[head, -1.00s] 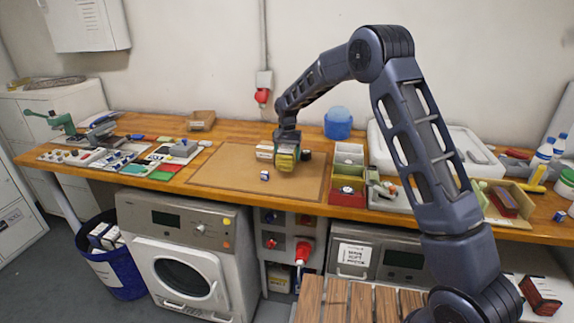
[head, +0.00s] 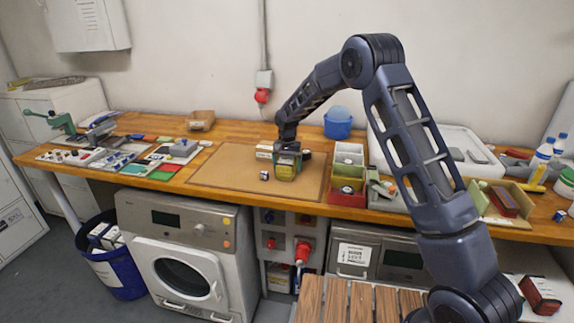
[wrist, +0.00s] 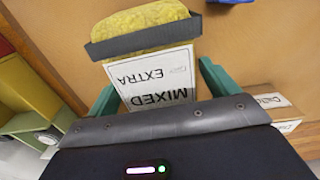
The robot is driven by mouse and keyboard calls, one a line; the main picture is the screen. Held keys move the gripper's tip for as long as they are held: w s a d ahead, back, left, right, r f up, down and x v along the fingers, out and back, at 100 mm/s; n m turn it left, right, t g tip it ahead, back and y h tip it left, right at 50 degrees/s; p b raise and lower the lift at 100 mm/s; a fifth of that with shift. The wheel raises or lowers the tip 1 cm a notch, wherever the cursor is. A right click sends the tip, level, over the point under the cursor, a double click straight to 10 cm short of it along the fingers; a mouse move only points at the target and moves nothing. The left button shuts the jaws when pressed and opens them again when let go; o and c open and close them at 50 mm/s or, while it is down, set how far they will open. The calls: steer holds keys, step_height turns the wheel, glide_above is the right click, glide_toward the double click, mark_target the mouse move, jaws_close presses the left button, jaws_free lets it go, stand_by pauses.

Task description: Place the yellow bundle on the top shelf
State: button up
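The yellow bundle (head: 285,173) with a grey band is under my gripper (head: 287,154), over the brown mat on the workbench. In the wrist view the bundle (wrist: 140,22) has a white label reading MIXED EXTRA. My gripper's green fingers (wrist: 160,88) stand close along both sides of the label, shut on the bundle. A thin strip shows beside the right finger, and the contact faces are hidden. I cannot make out whether the bundle is clear of the mat. No top shelf can be picked out in these views.
The brown mat (head: 225,175) has free room to the left. A small blue-and-white item (head: 264,175) lies left of the bundle. Red and pale bins (head: 347,198) stand close on the right, a blue tub (head: 338,124) behind. Wooden slats (head: 345,300) are in front.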

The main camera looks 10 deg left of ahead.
mark_target(288, 158)
steer(key=shift+o, duration=0.3)
step_height(288, 158, up, 12)
steer(key=shift+r, duration=0.1)
steer(key=shift+d+r, duration=0.2)
steer(key=s+d+r+t, duration=0.1)
steer(key=s+d+r, duration=0.2)
steer(key=d+r, duration=0.5)
steer(key=s+d+r, duration=0.4)
steer(key=d, duration=0.8)
steer(key=s+d+r+t, duration=0.1)
steer(key=s+d+r, duration=0.2)
steer(key=d+r, duration=0.55)
steer(key=s+d+t, duration=0.1)
steer(key=s+d, duration=1.2)
steer(key=d, duration=0.2)
steer(key=s+d+f, duration=0.2)
steer(key=s+d, duration=0.1)
steer(key=s, duration=0.3)
steer(key=s+d+f+t, duration=0.1)
steer(key=s+d+f, duration=0.2)
steer(key=s, duration=0.4)
steer(key=shift+s+d+f+t, duration=0.15)
steer(key=shift+s+d+t, duration=0.15)
steer(key=shift+d, duration=0.15)
steer(key=shift+o, duration=0.4)
steer(key=shift+s+d+f, duration=0.1)
steer(key=shift+s+f, duration=0.1)
